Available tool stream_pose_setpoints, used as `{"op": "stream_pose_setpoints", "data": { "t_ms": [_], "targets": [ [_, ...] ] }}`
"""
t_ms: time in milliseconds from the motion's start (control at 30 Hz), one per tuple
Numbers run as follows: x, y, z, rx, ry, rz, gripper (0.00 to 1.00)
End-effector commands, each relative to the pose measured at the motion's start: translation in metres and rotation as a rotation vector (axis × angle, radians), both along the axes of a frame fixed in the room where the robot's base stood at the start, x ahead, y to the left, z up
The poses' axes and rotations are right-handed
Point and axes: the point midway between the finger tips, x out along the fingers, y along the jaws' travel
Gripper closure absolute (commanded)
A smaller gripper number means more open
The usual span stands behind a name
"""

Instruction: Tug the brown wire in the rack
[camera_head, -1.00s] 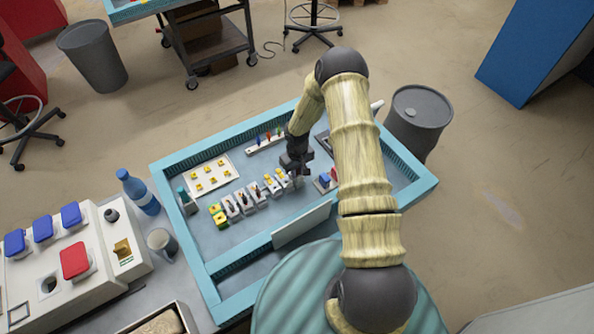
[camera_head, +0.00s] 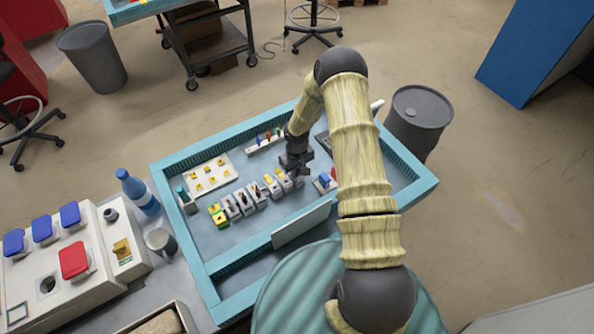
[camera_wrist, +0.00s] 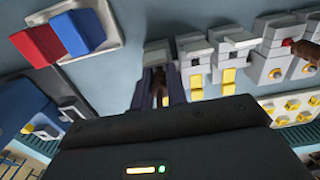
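The rack is a row of grey-white terminal blocks (camera_head: 252,193) on the blue tray table, seen in both views. In the wrist view, a brown wire (camera_wrist: 157,83) at the leftmost block lies between the two dark fingers of my gripper (camera_wrist: 159,88). Whether the fingers press on it or stand slightly apart from it cannot be told. Another brown piece (camera_wrist: 306,50) shows on a block farther right. In the head view, my gripper (camera_head: 298,166) hangs over the right end of the row, and its fingertips are partly hidden.
A holder with red and blue parts (camera_wrist: 70,35) stands left of the gripper in the wrist view. A white plate with yellow pieces (camera_head: 210,175) lies left in the tray. A pale upright panel (camera_head: 302,225) stands in front of the row.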

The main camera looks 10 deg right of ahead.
Motion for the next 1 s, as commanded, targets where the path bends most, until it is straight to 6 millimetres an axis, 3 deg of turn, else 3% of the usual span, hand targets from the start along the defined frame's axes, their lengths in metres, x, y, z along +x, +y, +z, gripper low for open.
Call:
{"op": "stream_pose_setpoints", "data": {
  "t_ms": [33,133,833,933,1000],
  "targets": [
    [-0.0008,0.0003,-0.0018,0.001,0.001,0.0,0.78],
    [-0.001,0.0001,-0.0019,0.0,0.002,0.0,0.6],
    [-0.0015,-0.0018,-0.0023,-0.002,0.003,-0.001,0.6],
    [-0.0019,-0.0013,-0.0025,-0.002,0.005,-0.001,0.4],
    [-0.0021,-0.0005,-0.0027,-0.001,0.005,0.0,0.4]
  ]
}}
